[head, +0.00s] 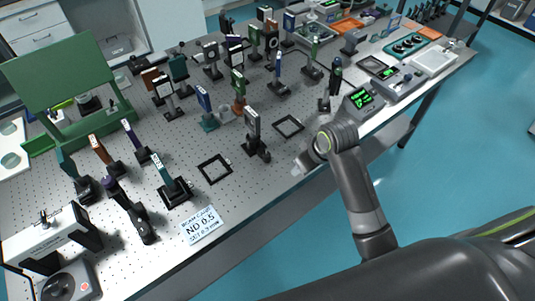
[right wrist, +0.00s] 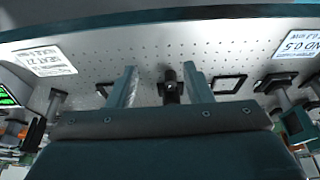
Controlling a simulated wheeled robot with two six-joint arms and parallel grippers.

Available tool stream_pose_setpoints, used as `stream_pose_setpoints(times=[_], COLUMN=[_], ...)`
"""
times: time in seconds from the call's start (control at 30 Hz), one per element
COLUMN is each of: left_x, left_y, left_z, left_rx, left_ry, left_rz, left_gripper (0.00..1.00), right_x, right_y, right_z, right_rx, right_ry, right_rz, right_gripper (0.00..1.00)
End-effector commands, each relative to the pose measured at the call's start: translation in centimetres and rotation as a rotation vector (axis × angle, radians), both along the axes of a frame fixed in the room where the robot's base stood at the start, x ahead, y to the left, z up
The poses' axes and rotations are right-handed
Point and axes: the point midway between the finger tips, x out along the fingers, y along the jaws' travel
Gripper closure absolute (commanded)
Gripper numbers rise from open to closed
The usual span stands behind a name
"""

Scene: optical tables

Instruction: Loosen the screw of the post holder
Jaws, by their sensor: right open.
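In the head view a dark post holder with a pale upright plate on top (head: 252,125) stands near the table's front edge, just left of my right gripper (head: 301,164). In the right wrist view my right gripper (right wrist: 162,76) is open, its two pale fingers spread apart. A small dark part (right wrist: 170,88), apparently of this post holder, shows between the fingers beyond the palm; I see no grip on it. The screw is too small to make out for certain. My left gripper is not in view.
Square black outlines (head: 214,168) (head: 288,126) lie flat on either side of the post holder. A label card reading ND 0.5 (head: 200,225) lies at the front edge. Several mounted optics crowd behind, and a box with a green display (head: 362,98) stands to the right.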

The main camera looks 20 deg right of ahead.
Motion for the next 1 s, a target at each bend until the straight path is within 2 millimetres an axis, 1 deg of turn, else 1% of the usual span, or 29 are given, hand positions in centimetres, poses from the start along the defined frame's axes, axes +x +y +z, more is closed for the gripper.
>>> stream_pose_setpoints(times=[0.03,0.1,0.2,0.33,0.43,0.57,1.0], left_x=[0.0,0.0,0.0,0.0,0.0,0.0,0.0], left_y=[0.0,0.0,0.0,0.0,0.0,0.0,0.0], left_z=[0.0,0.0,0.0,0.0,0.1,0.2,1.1], left_rx=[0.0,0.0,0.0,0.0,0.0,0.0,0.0], left_ry=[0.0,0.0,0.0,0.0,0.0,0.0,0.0], left_rz=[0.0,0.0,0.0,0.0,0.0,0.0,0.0], left_gripper=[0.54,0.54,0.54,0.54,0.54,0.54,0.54], right_x=[2.0,4.0,6.1,7.5,7.8,8.2,10.7], right_y=[0.6,1.4,2.3,2.9,3.1,3.4,4.9], right_z=[1.3,2.6,4.3,5.6,5.6,4.4,-2.8], right_rx=[0.005,0.011,0.015,0.019,0.021,0.023,0.021], right_ry=[-0.009,-0.012,-0.015,-0.018,-0.015,-0.012,-0.013], right_rz=[0.035,0.08,0.129,0.164,0.173,0.173,0.172], right_gripper=[0.54,0.54,0.54,0.54,0.54,0.54,0.54])
